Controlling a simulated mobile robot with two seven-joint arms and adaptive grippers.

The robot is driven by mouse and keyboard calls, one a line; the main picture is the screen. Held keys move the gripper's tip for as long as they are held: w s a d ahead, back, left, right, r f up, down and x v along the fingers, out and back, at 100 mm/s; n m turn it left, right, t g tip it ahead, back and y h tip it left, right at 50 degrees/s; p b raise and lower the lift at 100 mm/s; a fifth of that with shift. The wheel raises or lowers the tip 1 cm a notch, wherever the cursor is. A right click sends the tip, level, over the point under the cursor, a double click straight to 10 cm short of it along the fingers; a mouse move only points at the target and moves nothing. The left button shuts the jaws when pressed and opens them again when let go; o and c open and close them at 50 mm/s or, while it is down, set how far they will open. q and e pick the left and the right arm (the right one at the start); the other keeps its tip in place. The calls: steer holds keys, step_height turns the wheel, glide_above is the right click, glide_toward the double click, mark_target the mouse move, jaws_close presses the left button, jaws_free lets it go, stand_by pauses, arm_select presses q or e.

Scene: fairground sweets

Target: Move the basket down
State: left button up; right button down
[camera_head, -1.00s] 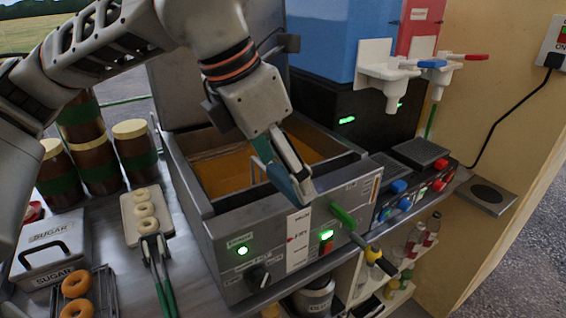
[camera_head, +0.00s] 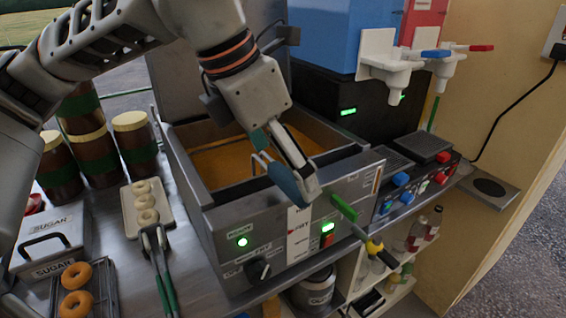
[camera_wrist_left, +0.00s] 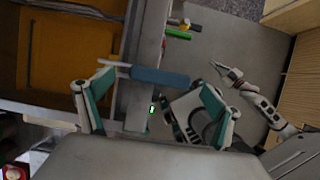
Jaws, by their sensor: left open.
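The fryer (camera_head: 230,222) has an open vat of orange-brown oil (camera_head: 215,163). The basket's blue handle (camera_head: 284,184) sticks out over the fryer's front rim, joined to a thin metal rod (camera_head: 262,162). The basket's body cannot be made out. My left gripper (camera_head: 287,168) is at the handle, above the front rim. In the left wrist view its open fingers stand on either side of the handle (camera_wrist_left: 165,77), with a gap to the left finger; contact on the right cannot be told. An arm, seemingly my right, shows with its gripper (camera_wrist_left: 227,76) at the right.
A green-tipped lever (camera_head: 343,208) and a yellow-handled tool (camera_head: 375,247) stick out at the fryer's front right. Tongs (camera_head: 158,262), a tray of pale rings (camera_head: 134,224) and a sugar box (camera_head: 50,250) stand left. A drinks machine (camera_head: 335,40) stands behind right.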

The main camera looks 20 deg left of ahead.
arm_select(q)
steer(key=v, duration=1.1)
steer(key=shift+r, duration=0.25)
steer(key=shift+s, duration=0.1)
